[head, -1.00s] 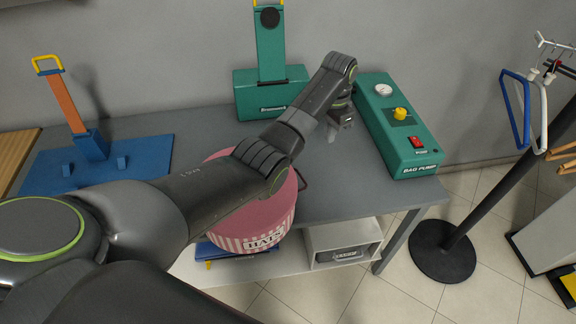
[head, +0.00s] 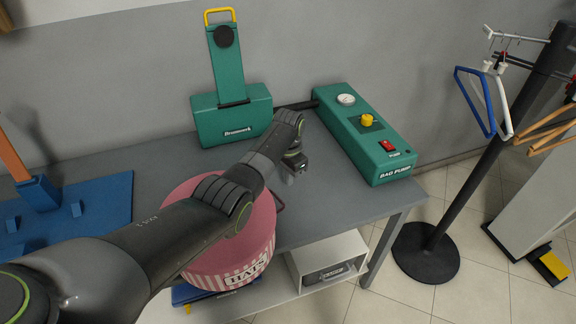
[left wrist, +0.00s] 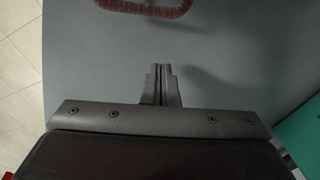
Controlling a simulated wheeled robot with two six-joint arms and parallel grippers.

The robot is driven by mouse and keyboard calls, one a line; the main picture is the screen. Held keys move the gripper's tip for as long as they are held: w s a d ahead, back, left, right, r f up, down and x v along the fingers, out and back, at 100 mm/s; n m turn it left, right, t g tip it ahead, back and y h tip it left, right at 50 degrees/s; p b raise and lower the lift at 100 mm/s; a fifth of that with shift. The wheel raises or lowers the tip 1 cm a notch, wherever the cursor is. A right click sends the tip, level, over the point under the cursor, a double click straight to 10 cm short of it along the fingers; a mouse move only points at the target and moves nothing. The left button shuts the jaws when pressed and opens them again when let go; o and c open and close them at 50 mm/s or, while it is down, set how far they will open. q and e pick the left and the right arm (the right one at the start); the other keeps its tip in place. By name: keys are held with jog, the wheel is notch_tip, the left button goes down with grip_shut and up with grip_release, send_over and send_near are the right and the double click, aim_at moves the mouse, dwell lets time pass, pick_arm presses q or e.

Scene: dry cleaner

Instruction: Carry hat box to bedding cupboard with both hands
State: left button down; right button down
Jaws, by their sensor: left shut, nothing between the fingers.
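The pink round hat box (head: 228,262), with a striped lower band lettered "HATS", stands at the front edge of the grey table. My left arm crosses above it and hides part of its top. My left gripper (head: 290,172) is over the table beyond the box, to its right, and touches nothing that I can see. In the left wrist view its fingers (left wrist: 158,84) are together and empty, above bare tabletop. A dark red handle (left wrist: 158,6) shows at the top edge of that view. My right gripper and the bedding cupboard are not seen.
A green bag pump (head: 365,135) and a green upright machine (head: 230,112) stand at the back of the grey table (head: 335,195). A blue stand (head: 100,205) is at left. A white unit (head: 328,262) sits on the lower shelf. A hanger rack (head: 425,252) stands right.

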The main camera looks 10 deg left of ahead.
pick_arm(q)
jog(key=shift+f, duration=0.95)
jog(key=s+p, duration=0.1)
jog(key=s+a+p, duration=0.1)
jog(key=shift+s+a+r+p, duration=0.1)
jog(key=shift+a+r+p, duration=0.1)
jog(key=shift+r+p, duration=0.2)
jog(key=shift+s+a+f+p, duration=0.15)
jog(key=shift+s+a+p, duration=0.15)
jog(key=shift+s+a, duration=0.2)
jog(key=shift+s, duration=0.1)
